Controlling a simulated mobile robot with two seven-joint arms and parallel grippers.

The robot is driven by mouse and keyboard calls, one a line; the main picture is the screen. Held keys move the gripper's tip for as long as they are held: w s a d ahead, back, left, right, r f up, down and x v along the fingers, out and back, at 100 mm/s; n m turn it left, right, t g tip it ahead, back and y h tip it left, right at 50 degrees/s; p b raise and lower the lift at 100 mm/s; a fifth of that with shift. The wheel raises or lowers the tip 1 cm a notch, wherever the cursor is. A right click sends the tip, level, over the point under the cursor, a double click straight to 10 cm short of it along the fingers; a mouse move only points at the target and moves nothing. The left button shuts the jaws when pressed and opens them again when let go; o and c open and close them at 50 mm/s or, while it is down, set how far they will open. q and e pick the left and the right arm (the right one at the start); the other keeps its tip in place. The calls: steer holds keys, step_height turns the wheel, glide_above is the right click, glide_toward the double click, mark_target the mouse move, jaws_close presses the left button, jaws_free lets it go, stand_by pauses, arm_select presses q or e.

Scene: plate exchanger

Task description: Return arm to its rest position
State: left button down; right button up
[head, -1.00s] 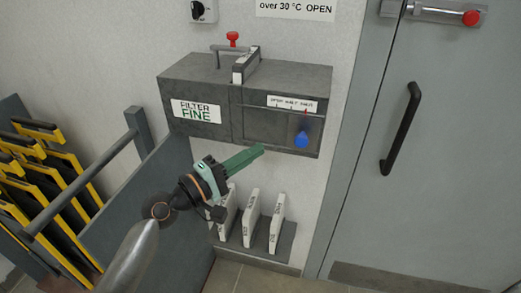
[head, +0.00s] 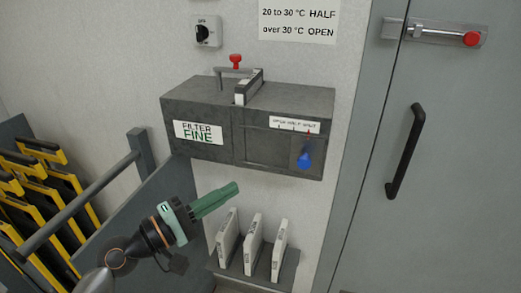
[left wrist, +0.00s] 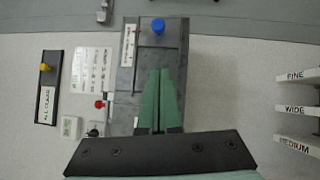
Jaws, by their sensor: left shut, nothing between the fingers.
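My left arm comes in from the lower left of the head view. Its left gripper (head: 232,189) has green fingers, which are shut and empty. The gripper is below the grey filter box (head: 212,151) and apart from it, in front of the wall. In the left wrist view the shut green fingers (left wrist: 161,75) point toward the box front. The blue knob (head: 304,160) is on the box's right side, under a small label strip; it also shows in the left wrist view (left wrist: 158,26). My right gripper is not in view.
Several white plates (head: 253,243) stand on a low shelf below the gripper. A grey panel with a rail (head: 85,207) and yellow-edged black frames (head: 40,175) are at the left. A grey door with a black handle (head: 405,151) is at the right.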

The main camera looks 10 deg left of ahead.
arm_select(q)
step_height(320, 180, down, 11)
steer(key=m+g+y+p, duration=0.1)
steer(key=m+y, duration=0.1)
steer(key=y, duration=0.2)
steer(key=s+f+m+g+y+p, duration=0.1)
steer(key=s+f+m+g+y, duration=0.1)
steer(key=s+f+m, duration=0.4)
steer(key=s+d+f+m+g+y+p, duration=0.1)
steer(key=s+f+m+g+y, duration=0.1)
steer(key=s+f+m, duration=0.4)
steer(key=s+f+y, duration=0.1)
steer(key=s+f, duration=0.4)
steer(key=f, duration=0.5)
steer(key=shift+s+f+g, duration=0.25)
steer(key=shift+g, duration=0.15)
steer(key=shift+d, duration=0.1)
